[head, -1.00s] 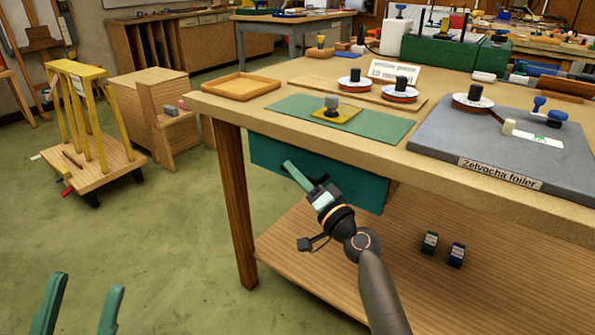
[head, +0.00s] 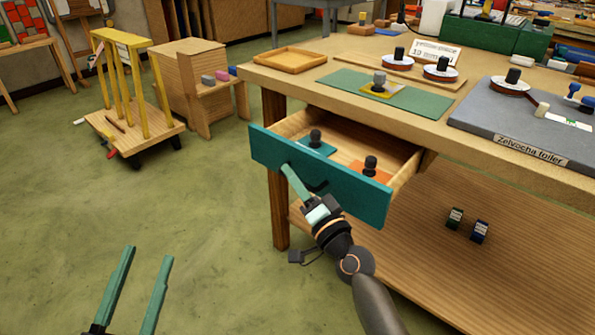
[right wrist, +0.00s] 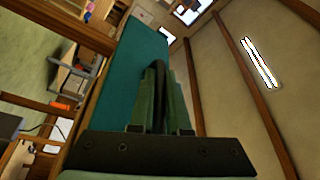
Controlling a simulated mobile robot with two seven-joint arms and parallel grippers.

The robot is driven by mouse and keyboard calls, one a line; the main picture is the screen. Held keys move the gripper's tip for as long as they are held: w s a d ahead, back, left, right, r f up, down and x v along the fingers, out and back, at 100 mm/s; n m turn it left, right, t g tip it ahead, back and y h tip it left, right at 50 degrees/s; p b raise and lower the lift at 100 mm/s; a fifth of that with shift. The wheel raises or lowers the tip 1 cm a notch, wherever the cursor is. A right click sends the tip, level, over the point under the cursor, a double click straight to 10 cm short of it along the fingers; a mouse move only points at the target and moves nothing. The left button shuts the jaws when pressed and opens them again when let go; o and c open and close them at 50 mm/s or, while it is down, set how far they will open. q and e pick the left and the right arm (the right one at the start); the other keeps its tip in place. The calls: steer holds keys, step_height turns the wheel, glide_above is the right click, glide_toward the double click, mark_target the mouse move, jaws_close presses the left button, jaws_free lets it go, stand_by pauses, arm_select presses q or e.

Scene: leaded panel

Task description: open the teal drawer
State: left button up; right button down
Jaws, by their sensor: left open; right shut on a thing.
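The teal drawer (head: 268,150) under the workbench is pulled out in the head view. Its inside shows a teal piece (head: 318,148) and an orange piece (head: 371,174), each with a dark knob. My right gripper (head: 291,172) is at the drawer's front and shut on its dark handle (head: 318,187). In the right wrist view, the fingers (right wrist: 160,95) close around the dark curved handle (right wrist: 154,72) beside the teal front. My left gripper (head: 143,275) is open and empty at the lower left, over the floor and away from the drawer.
The workbench top (head: 300,85) holds a wooden tray (head: 290,60), a green mat (head: 420,98) and a grey foiler board (head: 530,125). Two small rolls (head: 480,231) sit on the lower shelf. A yellow-posted cart (head: 135,125) stands at left; the floor between is clear.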

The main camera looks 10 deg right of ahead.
steer(key=shift+s, duration=0.1)
arm_select(q)
steer(key=shift+f, duration=0.2)
arm_select(e)
steer(key=c, duration=0.9)
jaws_free()
arm_select(q)
steer(key=shift+s+r, duration=0.2)
steer(key=shift+r, duration=0.4)
arm_select(e)
steer(key=v, duration=1.2)
steer(key=shift+s, duration=0.25)
